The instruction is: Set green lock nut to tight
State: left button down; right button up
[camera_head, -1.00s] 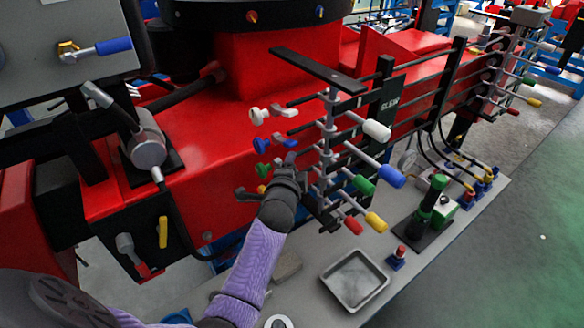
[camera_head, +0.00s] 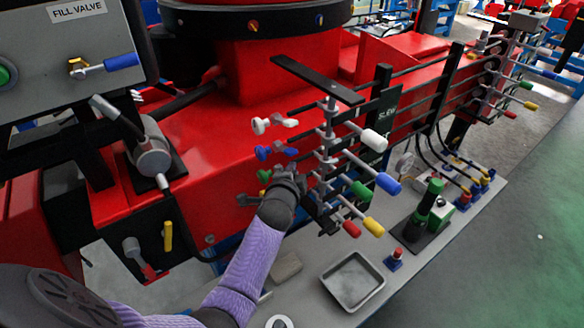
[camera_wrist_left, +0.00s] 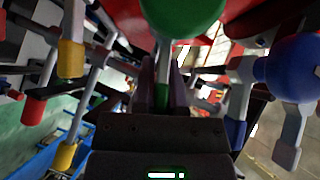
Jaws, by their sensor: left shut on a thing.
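The green lock nut (camera_head: 264,175) shows as a small green knob below the blue one, left of the lever stand. In the left wrist view its round green ball (camera_wrist_left: 183,14) is large at the top, with a grey stem running down from it. My left gripper (camera_head: 287,172) is at this nut, and its arm comes in from below. In the left wrist view my left gripper (camera_wrist_left: 162,75) is shut on the nut's stem, near a green part between the fingers. In the head view, my gripper hides much of the nut. My right gripper is not in view.
A blue lock nut (camera_head: 263,153) and a white one (camera_head: 260,125) sit just above the green one. Levers with white (camera_head: 374,140), blue (camera_head: 388,183), green, yellow and red handles stick out to the right. A grey tray (camera_head: 352,281) lies on the bench below.

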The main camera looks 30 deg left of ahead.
pick_arm(q)
jog(key=c, duration=0.7)
grip_release()
jog(key=p+v, duration=0.2)
jog(key=v, duration=0.8)
